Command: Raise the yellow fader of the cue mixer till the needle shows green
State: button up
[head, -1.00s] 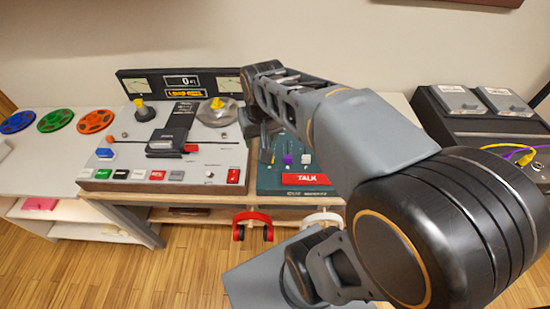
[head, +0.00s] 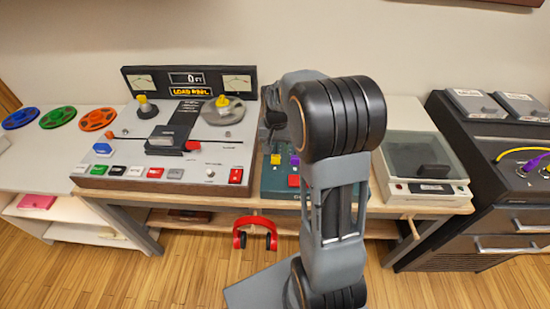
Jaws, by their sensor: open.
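The cue mixer (head: 270,190) is a dark green panel on the bench, just right of the tape machine. My arm covers much of it. Its yellow fader (head: 276,159) shows at the left, with a purple fader (head: 295,160) beside it. The red talk button (head: 293,181) shows partly below them. My gripper (head: 272,122) is mostly hidden behind my arm, at the back of the mixer, above and behind the yellow fader. It looks apart from the fader. No needle on the cue mixer is visible.
The tape machine (head: 130,178) with two reels knobs and meters stands left. A clear-lidded turntable-like box (head: 425,190) stands right of my arm. Red headphones (head: 254,222) hang below the bench edge. A dark patch cabinet (head: 490,150) with cables stands far right.

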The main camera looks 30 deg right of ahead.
aim_at(276, 156)
jog(key=shift+f, duration=2.55)
jog(key=shift+c, duration=0.3)
jog(key=shift+w, duration=0.1)
grip_shut()
